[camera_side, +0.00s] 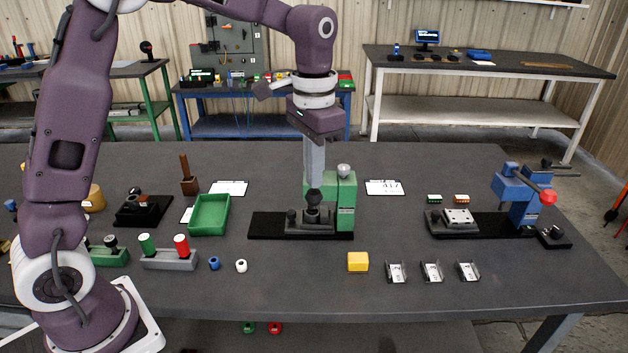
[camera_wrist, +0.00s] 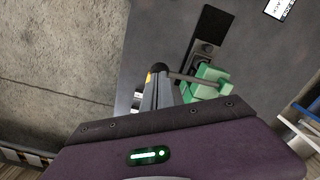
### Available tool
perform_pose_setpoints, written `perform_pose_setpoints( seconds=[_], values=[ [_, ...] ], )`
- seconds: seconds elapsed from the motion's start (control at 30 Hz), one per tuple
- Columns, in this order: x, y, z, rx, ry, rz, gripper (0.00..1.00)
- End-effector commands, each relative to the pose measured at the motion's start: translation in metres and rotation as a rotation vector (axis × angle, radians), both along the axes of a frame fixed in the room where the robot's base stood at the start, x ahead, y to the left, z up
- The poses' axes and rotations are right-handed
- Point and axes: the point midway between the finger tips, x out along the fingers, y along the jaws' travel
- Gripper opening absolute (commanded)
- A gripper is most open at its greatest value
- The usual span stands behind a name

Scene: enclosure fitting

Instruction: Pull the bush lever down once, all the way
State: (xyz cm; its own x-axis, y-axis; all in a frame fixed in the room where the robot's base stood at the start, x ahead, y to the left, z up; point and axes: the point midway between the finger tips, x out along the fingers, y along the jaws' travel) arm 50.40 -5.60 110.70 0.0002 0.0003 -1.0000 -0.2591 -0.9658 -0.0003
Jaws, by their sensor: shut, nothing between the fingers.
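The green press (camera_side: 345,205) stands on a black base at the middle of the bench. A pale ball knob (camera_side: 344,170) shows at its top, and its lever (camera_wrist: 192,79) shows in the wrist view as a thin rod running from the green body (camera_wrist: 208,88) toward my fingers. My gripper (camera_side: 314,184) is shut and empty, pointing down just left of the green press's upper part. In the wrist view my fingers (camera_wrist: 153,78) overlap the rod's end and hide it. I cannot tell whether they touch it.
A blue press (camera_side: 515,198) with a red-knobbed lever stands at the right. A green tray (camera_side: 209,214) lies to the left. A yellow block (camera_side: 358,261) and several small metal brackets (camera_side: 432,271) lie in front. The front edge of the bench is mostly clear.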

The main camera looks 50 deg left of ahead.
Motion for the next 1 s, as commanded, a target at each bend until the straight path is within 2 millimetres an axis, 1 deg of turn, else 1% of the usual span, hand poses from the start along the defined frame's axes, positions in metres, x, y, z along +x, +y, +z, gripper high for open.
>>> perform_pose_setpoints(
  seconds=[0.4,0.5,0.77,0.83,0.87,0.9,0.97,1.0],
  values=[
    [0.000,0.000,0.032,0.000,-0.001,0.000,0.00],
    [0.000,0.000,0.035,0.000,-0.001,0.000,0.00],
    [-0.001,0.000,0.036,-0.001,-0.002,0.001,0.00],
    [-0.011,0.000,0.045,0.000,-0.024,0.010,0.00],
    [-0.020,0.001,0.052,0.000,-0.041,0.019,0.00],
    [-0.036,0.002,0.063,0.000,-0.076,0.035,0.00],
    [-0.070,0.003,0.079,-0.002,-0.138,0.068,0.00],
    [-0.095,0.005,0.087,-0.005,-0.186,0.092,0.00]
  ],
)
